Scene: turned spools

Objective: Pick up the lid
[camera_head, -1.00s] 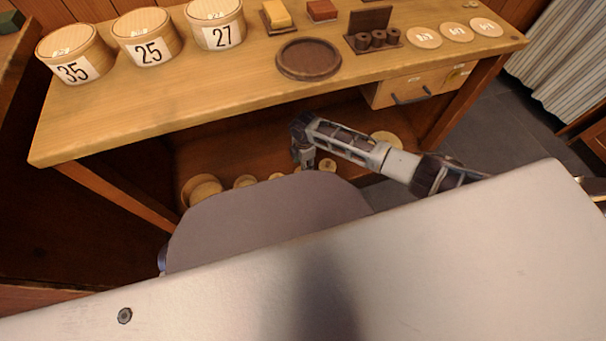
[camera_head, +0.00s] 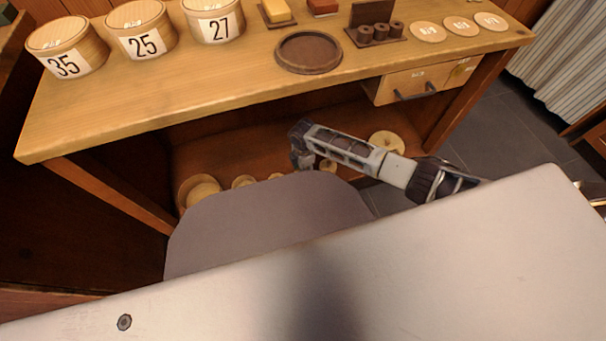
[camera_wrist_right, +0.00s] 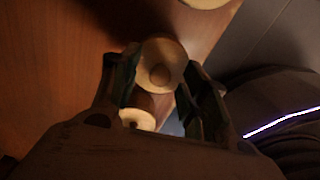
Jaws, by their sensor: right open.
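In the right wrist view a pale round lid (camera_wrist_right: 172,52) with a small knob lies on the brown shelf. My right gripper (camera_wrist_right: 157,92) is open, with one finger on each side of the view of this lid. I see no contact, and the height gap is hard to judge. A second, smaller pale round piece (camera_wrist_right: 143,119) shows lower between the fingers. In the head view my right gripper (camera_head: 302,160) reaches over the lower shelf, its fingertips partly hidden. A round pale piece (camera_head: 328,165) lies just right of it. My left gripper is not in view.
The lower shelf (camera_head: 225,150) sits under the bench top (camera_head: 170,85); another knobbed disc (camera_head: 387,148) lies to the right, and a larger round piece (camera_head: 200,188) to the left. A drawer (camera_head: 420,82) hangs above right. Numbered tubs (camera_head: 143,42) and a dark round tray (camera_head: 308,68) stand on top.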

